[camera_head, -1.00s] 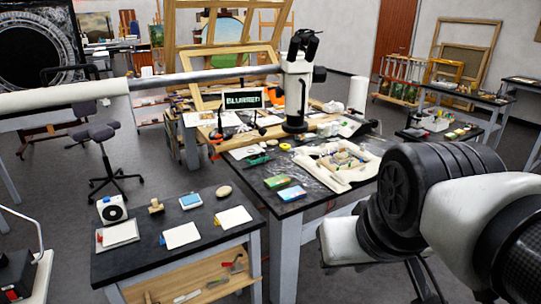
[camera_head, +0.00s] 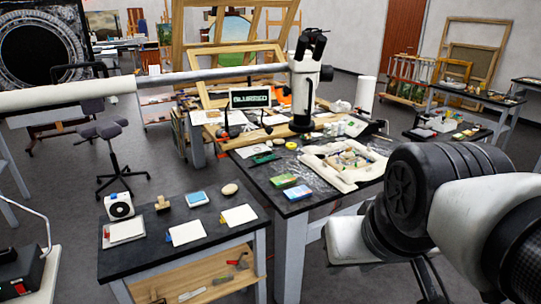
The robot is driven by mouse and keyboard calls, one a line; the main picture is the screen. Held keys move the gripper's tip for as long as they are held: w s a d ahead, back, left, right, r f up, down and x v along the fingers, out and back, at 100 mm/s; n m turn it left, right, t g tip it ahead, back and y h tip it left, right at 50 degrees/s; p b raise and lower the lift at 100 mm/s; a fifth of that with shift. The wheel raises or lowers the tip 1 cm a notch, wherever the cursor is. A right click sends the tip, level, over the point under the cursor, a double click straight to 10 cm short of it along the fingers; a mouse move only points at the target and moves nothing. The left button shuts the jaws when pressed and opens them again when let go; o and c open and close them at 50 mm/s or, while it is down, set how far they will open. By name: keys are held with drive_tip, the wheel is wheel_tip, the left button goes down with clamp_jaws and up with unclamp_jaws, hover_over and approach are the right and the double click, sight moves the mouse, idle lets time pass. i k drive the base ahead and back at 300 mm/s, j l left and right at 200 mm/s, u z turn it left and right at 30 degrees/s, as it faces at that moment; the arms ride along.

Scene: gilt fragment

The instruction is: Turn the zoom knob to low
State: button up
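A white stereo microscope (camera_head: 304,88) with black eyepieces stands upright at the back of the dark work table (camera_head: 268,180). A dark knob (camera_head: 327,73) sticks out from the right side of its head; I cannot tell from its size here whether it is the zoom knob or how it is set. A small screen (camera_head: 250,98) left of the microscope reads "BLURRED". My arm, white and black, fills the lower right, well apart from the microscope. My gripper is out of view.
A lower dark side table (camera_head: 150,255) with cards stands in front left. A stool (camera_head: 118,170) stands farther left. Open floor (camera_head: 430,150) lies behind my arm on the right.

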sight(286, 91)
drive_tip(key=i+j+z, duration=0.2)
drive_tip(key=i+j, duration=0.15)
drive_tip(key=j, duration=0.3)
drive_tip(key=i+j+z, duration=0.1)
drive_tip(key=j, duration=0.25)
drive_tip(key=i, duration=0.05)
